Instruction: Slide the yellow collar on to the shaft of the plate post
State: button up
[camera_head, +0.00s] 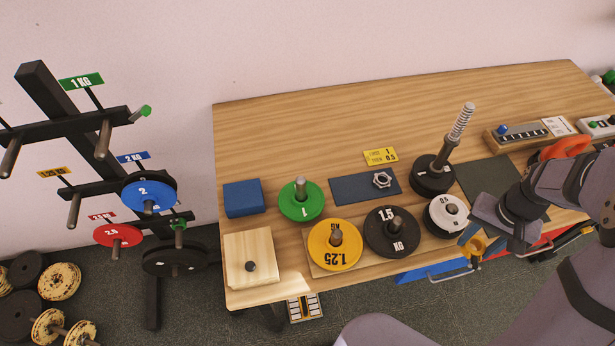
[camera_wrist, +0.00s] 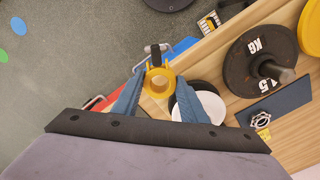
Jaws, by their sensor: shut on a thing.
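The yellow collar (camera_head: 477,244) is a small ring with a tab. It also shows in the wrist view (camera_wrist: 149,82), between the blue fingertips. My gripper (camera_wrist: 157,88) is shut on it and holds it near the table's front edge, right of the white 0.5 plate (camera_head: 447,215). The plate post (camera_head: 447,152) stands behind and to the left of my gripper, its shaft leaning to the right in the head view. The upper shaft looks ribbed or coiled, and black plates (camera_head: 431,178) sit at its foot. The post is not visible in the wrist view.
Green (camera_head: 299,207), yellow (camera_head: 333,257) and black 1.5 (camera_head: 391,243) plates stand on pegs along the front. A dark pad (camera_head: 484,178) lies right of the post. The back left of the table is clear.

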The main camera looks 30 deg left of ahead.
jog(key=shift+r, duration=0.1)
dwell(0.3)
jog(key=shift+a+r+p, duration=0.25)
jog(key=shift+r+p, duration=0.25)
jog(key=shift+p, duration=0.15)
jog(key=w+a+r+n+p, duration=0.1)
jog(key=a+r+p, duration=0.35)
jog(key=a, duration=0.55)
jog(key=w+a+r+n+p, duration=0.1)
jog(key=a+r+p, duration=0.3)
jog(key=a, duration=0.6)
jog(key=s+a+r+n+p, duration=0.1)
jog(key=s+a+r, duration=0.1)
jog(key=s+a, duration=0.2)
jog(key=s+a+r+n+p, duration=0.1)
jog(key=s+a+r, duration=0.2)
jog(key=a, duration=0.7)
jog(key=s+a+r+n+p, duration=0.1)
jog(key=s+a+r+n, duration=0.1)
jog(key=a, duration=0.5)
jog(key=s+r, duration=0.1)
jog(key=s, duration=0.1)
jog(key=shift+s+r+p, duration=0.15)
jog(key=shift+s+p, duration=0.15)
jog(key=shift+f+b, duration=1.85)
jog(key=shift+f, duration=1.7)
jog(key=shift+f, duration=0.1)
